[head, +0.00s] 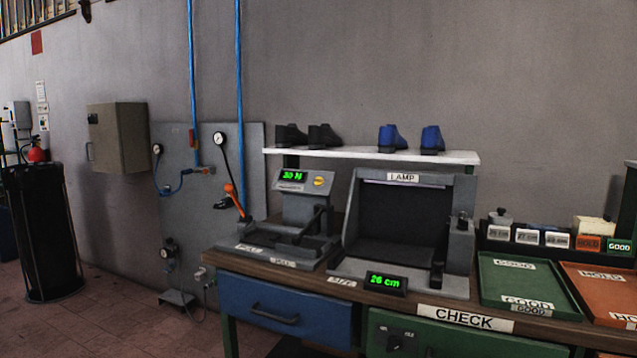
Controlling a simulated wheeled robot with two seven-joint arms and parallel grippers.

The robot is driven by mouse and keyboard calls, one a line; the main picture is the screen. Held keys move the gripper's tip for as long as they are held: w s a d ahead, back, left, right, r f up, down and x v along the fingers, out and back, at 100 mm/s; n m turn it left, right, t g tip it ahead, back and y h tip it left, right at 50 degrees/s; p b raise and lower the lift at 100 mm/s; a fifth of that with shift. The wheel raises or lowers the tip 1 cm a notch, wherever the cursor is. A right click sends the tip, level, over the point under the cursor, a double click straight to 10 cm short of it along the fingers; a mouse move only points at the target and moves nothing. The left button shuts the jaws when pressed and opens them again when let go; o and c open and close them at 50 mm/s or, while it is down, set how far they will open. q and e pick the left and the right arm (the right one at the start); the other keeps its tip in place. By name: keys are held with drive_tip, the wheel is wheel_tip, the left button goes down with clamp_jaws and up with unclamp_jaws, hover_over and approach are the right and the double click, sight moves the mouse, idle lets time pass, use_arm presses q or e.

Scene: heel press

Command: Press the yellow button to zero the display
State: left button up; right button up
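The yellow button (319,182) is a small round cap on the sloped face of a grey press head, just right of a green-lit display (291,176). The display's digits are too small to read surely. The press (304,207) stands at the left end of the workbench, with a flat base in front and a dark arm at its right side. An orange-handled lever (231,192) rises at its left. Neither of my grippers is in view.
A grey lamp box (357,215) stands right of the press, with a "26 cm" display (385,283) in front. A green tray (515,280) and an orange tray (597,283) lie further right. A white shelf (350,155) with shoes hangs behind.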

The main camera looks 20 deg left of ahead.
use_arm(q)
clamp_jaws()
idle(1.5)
